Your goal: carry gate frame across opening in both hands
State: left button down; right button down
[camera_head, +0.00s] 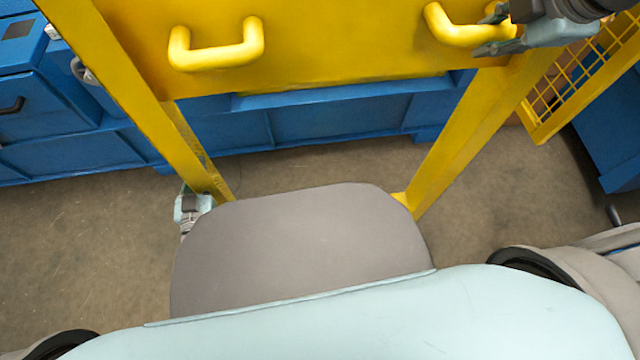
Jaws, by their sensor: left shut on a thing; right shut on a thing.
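The yellow gate frame (310,78) fills the upper middle, with a flat panel between a left post (140,95) and a right post (463,130). Two yellow bar handles stand on the panel, a left handle (216,55) and a right handle (455,30). My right gripper (492,40) is shut at the right end of the right handle. My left gripper (195,207) is low, by the lower end of the left post, and is shut; its exact contact is too small to tell.
Blue cabinets (320,120) stand behind the frame, with blue drawers (35,105) at the left. A yellow mesh panel (588,75) and a blue unit (610,140) stand at the right. Bare concrete floor (85,235) is open at the left and between the posts.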

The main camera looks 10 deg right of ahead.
pick_arm(q)
jog(key=shift+w+d+r, duration=0.2)
jog(key=shift+w+r, duration=0.05)
pick_arm(e)
jog(key=shift+d+r, duration=0.1)
jog(key=shift+d, duration=0.05)
pick_arm(q)
jog(key=shift+a+f, duration=0.1)
jog(key=shift+f, duration=0.1)
